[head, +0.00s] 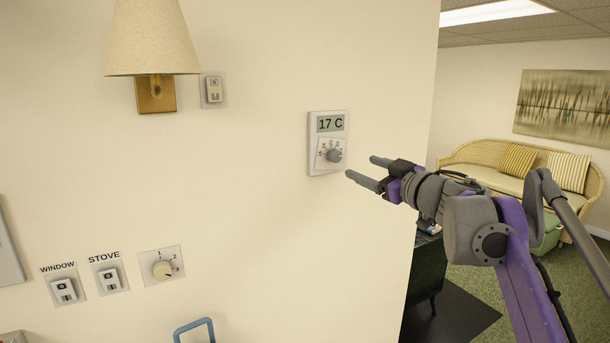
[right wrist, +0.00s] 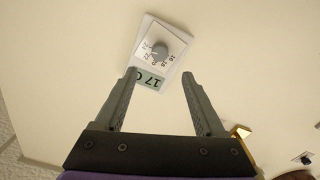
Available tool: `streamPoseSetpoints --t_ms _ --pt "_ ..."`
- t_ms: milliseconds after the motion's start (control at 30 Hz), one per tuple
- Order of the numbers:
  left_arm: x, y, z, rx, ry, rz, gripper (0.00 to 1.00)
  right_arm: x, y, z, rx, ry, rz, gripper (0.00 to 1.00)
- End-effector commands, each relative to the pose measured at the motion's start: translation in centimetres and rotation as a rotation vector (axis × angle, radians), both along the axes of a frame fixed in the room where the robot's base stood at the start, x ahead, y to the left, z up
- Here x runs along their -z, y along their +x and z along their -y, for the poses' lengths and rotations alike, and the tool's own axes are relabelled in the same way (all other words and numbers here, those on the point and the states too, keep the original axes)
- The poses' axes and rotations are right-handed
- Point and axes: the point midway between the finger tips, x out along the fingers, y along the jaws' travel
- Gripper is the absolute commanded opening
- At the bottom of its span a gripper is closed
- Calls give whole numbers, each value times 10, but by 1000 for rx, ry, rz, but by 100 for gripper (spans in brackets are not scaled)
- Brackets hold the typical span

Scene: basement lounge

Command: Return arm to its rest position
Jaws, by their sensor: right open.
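My right gripper (head: 363,168) is open and empty, just right of and a little below the thermostat (head: 313,160) on the wall. Its purple and grey arm reaches in from the lower right. The thermostat reads 17 C and has a grey dial (head: 334,155). In the right wrist view, my gripper's (right wrist: 160,82) two fingers are spread apart, with the thermostat dial (right wrist: 159,50) ahead of them; the picture is turned over. The fingers look apart from the dial. My left gripper is not in view.
A wall lamp (head: 152,40) and a small switch (head: 214,89) are up left. WINDOW (head: 64,290) and STOVE (head: 109,279) switches and a numbered knob (head: 162,269) are low on the wall. A blue handle-like loop (head: 194,325) is at the bottom. Right of the wall edge are a dark cabinet (head: 428,268) and a sofa (head: 495,178).

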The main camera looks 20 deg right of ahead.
Motion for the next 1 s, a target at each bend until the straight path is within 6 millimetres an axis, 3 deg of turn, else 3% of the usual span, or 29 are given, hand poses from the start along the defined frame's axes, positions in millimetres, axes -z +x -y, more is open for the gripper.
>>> streamPoseSetpoints --t_ms 233,367,467,667,800,1000 --pt "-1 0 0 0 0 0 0 5 1 -3 47 6 25 72" --pt "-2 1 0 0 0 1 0 30 -3 -10 195 37 51 72" --pt "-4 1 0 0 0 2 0 80 -20 -19 342 89 1 72" --pt "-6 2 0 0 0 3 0 217 -79 -57 508 191 -283 72" --pt "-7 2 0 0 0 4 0 305 -126 -98 508 233 -516 72" --pt "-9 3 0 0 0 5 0 410 -203 -163 408 259 -841 72"
